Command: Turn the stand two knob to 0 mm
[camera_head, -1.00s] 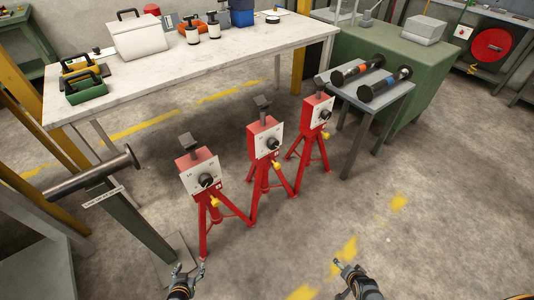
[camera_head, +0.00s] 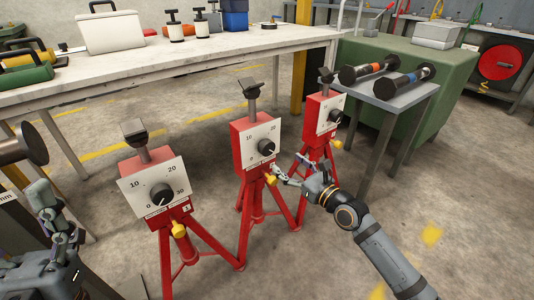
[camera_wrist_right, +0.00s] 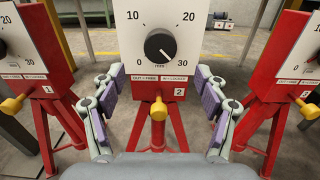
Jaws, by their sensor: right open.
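Stand two (camera_head: 254,140) is the middle red tripod, with a white dial plate (camera_head: 262,143) and a round black knob (camera_head: 265,147). In the right wrist view the knob (camera_wrist_right: 160,45) faces me; its white mark points to the lower right, toward 30. A yellow handle (camera_wrist_right: 158,110) sits below the plate, under the label 2. My right gripper (camera_head: 287,173) is open and empty, just in front of and below the knob; its purple pads (camera_wrist_right: 158,97) stand apart on either side. My left gripper (camera_head: 60,215) is at the lower left, its fingers apart and empty.
Stand one (camera_head: 155,190) is on the left and stand three (camera_head: 321,120) on the right, both close to stand two. Open floor lies at the lower right.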

